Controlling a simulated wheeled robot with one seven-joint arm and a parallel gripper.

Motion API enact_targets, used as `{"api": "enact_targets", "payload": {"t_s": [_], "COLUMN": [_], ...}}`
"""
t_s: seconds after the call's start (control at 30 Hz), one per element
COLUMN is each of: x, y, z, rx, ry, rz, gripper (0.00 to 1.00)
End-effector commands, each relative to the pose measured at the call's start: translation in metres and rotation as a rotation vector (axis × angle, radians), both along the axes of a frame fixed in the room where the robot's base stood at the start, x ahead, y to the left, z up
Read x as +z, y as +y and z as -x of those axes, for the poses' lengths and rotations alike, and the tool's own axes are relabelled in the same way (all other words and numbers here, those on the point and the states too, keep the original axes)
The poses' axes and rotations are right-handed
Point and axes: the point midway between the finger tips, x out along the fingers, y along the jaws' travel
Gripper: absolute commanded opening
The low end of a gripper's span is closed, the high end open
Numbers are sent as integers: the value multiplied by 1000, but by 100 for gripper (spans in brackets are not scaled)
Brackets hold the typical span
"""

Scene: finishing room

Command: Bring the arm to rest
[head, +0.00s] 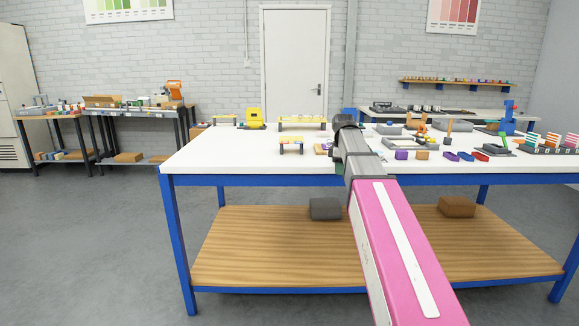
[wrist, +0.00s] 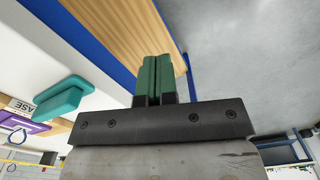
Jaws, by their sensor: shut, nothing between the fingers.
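My arm with its pink link (head: 395,240) reaches up from the bottom of the head view to the front edge of the white-topped workbench (head: 230,152). In the wrist view, my gripper (wrist: 153,62) shows two green fingers pressed together with nothing between them. Behind the fingers are the wooden lower shelf (wrist: 115,25) and the blue frame, seen tilted. In the head view the fingers are mostly hidden behind the arm's own end.
Purple, tan and red pieces lie right of the arm. A teal piece (wrist: 62,98) shows in the wrist view. Grey and brown blocks (head: 325,208) sit on the lower shelf. The floor at left is clear.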

Motion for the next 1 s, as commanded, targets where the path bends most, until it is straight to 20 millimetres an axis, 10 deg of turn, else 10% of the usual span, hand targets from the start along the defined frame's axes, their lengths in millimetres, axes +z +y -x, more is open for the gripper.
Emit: {"api": "enact_targets", "payload": {"t_s": [0.5, 1.0], "x": [-193, -327], "y": [2, 3], "z": [85, 196], "rx": [-566, -1109], "ry": [2, 0], "rz": [-1, -2], "gripper": [0, 0]}}
